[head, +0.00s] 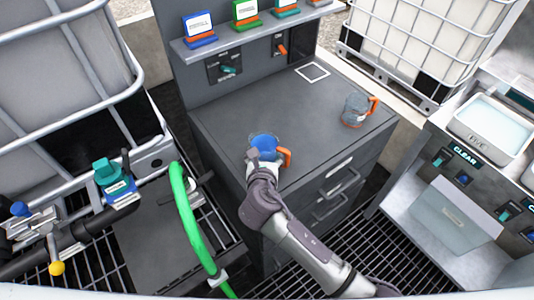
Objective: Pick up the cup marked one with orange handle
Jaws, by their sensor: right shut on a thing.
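A clear cup with blue in it and an orange handle (264,142) is at the front left part of the grey cabinet top (240,112). My right gripper (262,158) is shut on this cup from the near side, and my wrist hides part of it. I cannot tell whether the cup touches the top. A second clear, greyish cup with an orange handle (355,109) stands upright near the right edge of the top. Its marking is too small to read, and no number shows on the held cup. My left gripper is not in view.
A shelf (230,38) with several coloured labelled stands runs along the back. A white square outline (312,72) marks the top's back right. A green hose (190,220) and pipe valves are at left. A basin (492,128) is at right.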

